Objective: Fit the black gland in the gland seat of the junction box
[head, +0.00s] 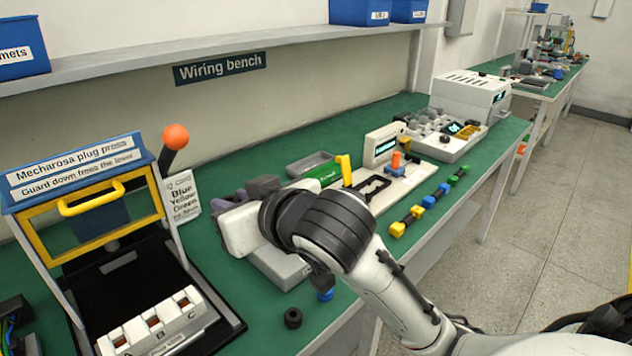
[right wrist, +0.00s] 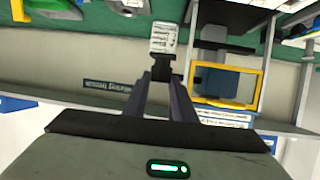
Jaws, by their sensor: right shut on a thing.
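My right gripper (right wrist: 163,75) is shut on a small dark piece (right wrist: 163,63), which looks like the black gland; the fingers hide part of it. In the head view my right gripper (head: 226,202) is over the bench, its fingers partly behind my wrist. The grey junction box (head: 279,268) sits on the bench just below my wrist, partly covered by it; its gland seat cannot be made out. A black ring-shaped part (head: 293,318) stands on the bench in front of the box, with a blue part (head: 325,295) beside it. My left gripper is not in view.
The plug press (head: 88,205) with its yellow guard and orange-knobbed lever stands at the left. A colour card (head: 182,197) stands beside it and shows in the right wrist view (right wrist: 164,38). A grey tray (head: 311,165) and connectors (head: 430,203) lie to the right.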

